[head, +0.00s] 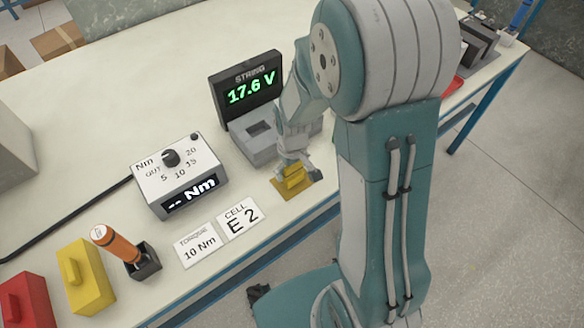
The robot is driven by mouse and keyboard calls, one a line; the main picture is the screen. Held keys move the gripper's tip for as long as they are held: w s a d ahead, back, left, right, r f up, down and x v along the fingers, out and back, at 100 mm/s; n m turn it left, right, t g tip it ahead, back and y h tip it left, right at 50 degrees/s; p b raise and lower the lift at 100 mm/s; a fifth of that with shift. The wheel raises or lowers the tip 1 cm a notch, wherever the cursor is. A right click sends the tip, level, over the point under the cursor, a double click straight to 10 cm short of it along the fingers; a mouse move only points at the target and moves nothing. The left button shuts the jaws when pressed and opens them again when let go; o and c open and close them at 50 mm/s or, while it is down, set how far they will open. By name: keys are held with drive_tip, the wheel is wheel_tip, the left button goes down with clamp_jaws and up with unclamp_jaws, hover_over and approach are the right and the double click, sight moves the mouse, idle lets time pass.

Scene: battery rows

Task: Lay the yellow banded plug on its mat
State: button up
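A small yellow plug (294,178) is at the mustard-yellow mat (279,186), near the front edge of the table. It appears to be over or on the mat; a small gap beneath it cannot be ruled out. Any band on it is too small to make out. My gripper (294,167) points down right at the plug, with its fingertips close about the plug's upper part. Whether the fingers press on it or stand slightly apart cannot be told. My arm covers the area right of the mat.
A grey meter (247,93) reading 17.6 V stands behind the mat. To the left are a torque box (178,175), cards reading 10 Nm (198,244) and CELL E 2 (240,219), an orange-handled tool (115,243) in a black holder, and yellow (86,277) and red (27,302) blocks.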

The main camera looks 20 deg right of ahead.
wheel_tip(320, 180, up, 12)
drive_tip(key=shift+r, duration=0.2)
drive_tip(key=s+r+m+t, duration=0.3)
drive_tip(key=s+r+t, duration=0.2)
drive_tip(key=s+r, duration=0.7)
drive_tip(key=shift+s+r+m+t, duration=0.2)
drive_tip(key=shift+s+m+t, duration=0.1)
drive_tip(key=shift+s, duration=0.85)
